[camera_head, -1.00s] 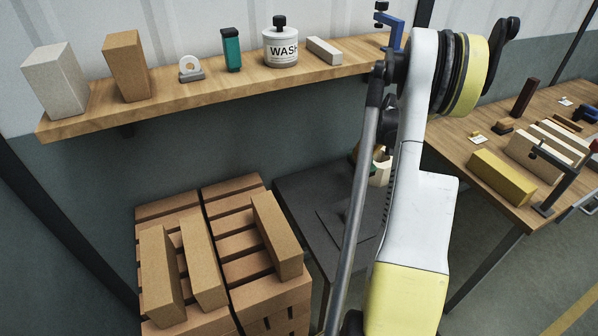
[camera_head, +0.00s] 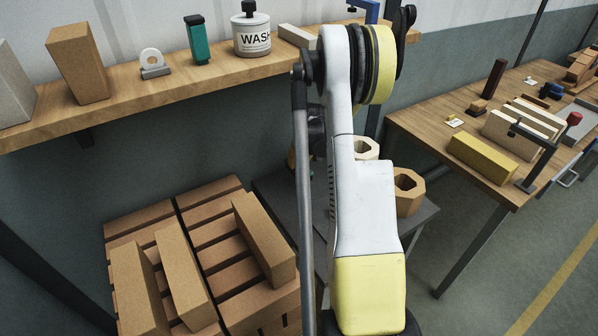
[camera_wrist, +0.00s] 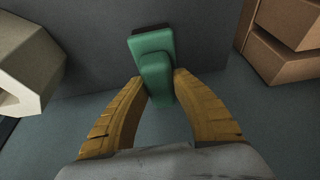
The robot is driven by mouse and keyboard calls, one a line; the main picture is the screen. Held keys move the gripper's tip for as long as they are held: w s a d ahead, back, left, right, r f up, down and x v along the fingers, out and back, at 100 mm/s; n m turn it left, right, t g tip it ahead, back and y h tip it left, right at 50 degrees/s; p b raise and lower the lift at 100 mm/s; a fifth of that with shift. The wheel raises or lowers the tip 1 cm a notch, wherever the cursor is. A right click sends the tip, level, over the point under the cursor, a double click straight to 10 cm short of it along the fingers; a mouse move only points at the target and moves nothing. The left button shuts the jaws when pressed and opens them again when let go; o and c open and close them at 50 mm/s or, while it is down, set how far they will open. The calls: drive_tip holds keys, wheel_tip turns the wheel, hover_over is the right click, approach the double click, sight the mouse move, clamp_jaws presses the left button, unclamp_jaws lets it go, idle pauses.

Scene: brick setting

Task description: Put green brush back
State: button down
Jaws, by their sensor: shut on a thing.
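The green brush (camera_wrist: 155,68) is between the two yellow-brown fingers of my gripper (camera_wrist: 160,88) in the wrist view. The fingers are shut on its green body, and a dark edge shows at its far end. A cream many-sided holder (camera_head: 366,149) and a tan many-sided holder (camera_head: 408,190) with round openings stand on a dark grey table (camera_head: 270,190), partly behind my arm. A pale many-sided piece also shows at the left of the wrist view (camera_wrist: 30,60).
A wall shelf (camera_head: 130,95) holds blocks, a green container with a black cap (camera_head: 197,40) and a WASH bottle (camera_head: 251,35). A brick stack (camera_head: 205,250) stands at lower left. A wooden workbench (camera_head: 420,125) with a yellow block (camera_head: 482,155) is at right.

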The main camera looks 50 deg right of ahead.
drive_tip(key=shift+f+b, duration=0.7)
drive_tip(key=shift+f, duration=1.15)
drive_tip(key=shift+f, duration=0.2)
drive_tip(key=c, duration=1.2)
unclamp_jaws()
drive_tip(key=shift+o, duration=0.2)
drive_tip(key=shift+r, duration=0.15)
